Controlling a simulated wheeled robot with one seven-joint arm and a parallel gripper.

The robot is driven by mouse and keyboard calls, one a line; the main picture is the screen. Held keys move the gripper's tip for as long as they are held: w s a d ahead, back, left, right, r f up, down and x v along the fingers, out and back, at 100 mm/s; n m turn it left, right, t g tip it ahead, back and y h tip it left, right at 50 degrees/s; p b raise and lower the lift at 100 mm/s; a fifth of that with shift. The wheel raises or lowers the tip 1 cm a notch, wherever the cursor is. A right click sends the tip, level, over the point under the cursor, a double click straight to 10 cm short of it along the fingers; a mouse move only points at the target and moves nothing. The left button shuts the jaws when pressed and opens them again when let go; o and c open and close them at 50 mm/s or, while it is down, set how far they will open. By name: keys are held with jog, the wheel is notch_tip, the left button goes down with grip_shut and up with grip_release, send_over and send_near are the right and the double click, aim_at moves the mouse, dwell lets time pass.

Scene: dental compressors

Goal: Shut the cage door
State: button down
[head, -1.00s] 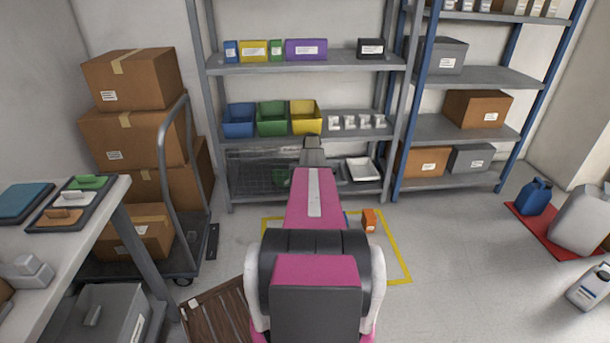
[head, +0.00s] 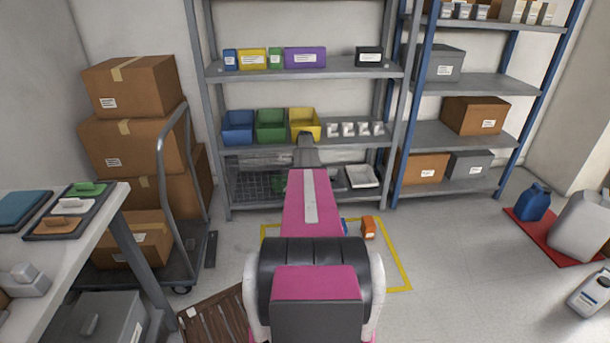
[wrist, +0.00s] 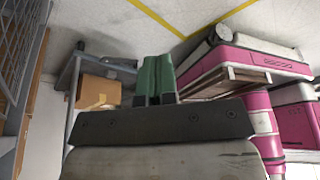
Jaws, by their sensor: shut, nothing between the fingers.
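The wire cage (head: 250,184) stands on the lowest shelf of the grey rack, left of my arm in the head view. Its dark mesh also shows at the left edge of the wrist view (wrist: 22,45). I cannot make out clearly which mesh panel is the door or how far it stands open. Something green shows dimly behind the mesh. My gripper (wrist: 155,80) shows in the wrist view as two green fingers pressed together, with nothing between them. In the head view my own arm hides the fingertips and the right part of the cage.
Blue, green and yellow bins (head: 271,125) sit on the shelf above. A white tray (head: 362,177) lies right of the cage. An orange box (head: 368,228) stands on the floor inside yellow tape. A cart with cartons (head: 137,145) stands left.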

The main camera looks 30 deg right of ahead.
jog(key=a+r, duration=0.5)
jog(key=a, duration=0.3)
jog(key=shift+w, duration=0.25)
jog(key=s+a+r+m+h, duration=0.1)
jog(key=s+a+m, duration=0.5)
jog(key=a, duration=0.7)
jog(key=s+a+r+m+h, duration=0.15)
jog(key=s+a+m, duration=0.45)
jog(key=a, duration=0.6)
jog(key=s+a+r+m+t, duration=0.1)
jog(key=s+a+r+m, duration=0.1)
jog(key=s+a+m, duration=0.3)
jog(key=s+a+r+m, duration=0.3)
jog(key=s+a+m, duration=0.3)
jog(key=s+a, duration=0.7)
jog(key=s+h, duration=0.1)
jog(key=s, duration=0.2)
jog(key=shift+a+r+m+t, duration=0.15)
jog(key=shift+a+m+t, duration=0.15)
jog(key=shift+t, duration=0.1)
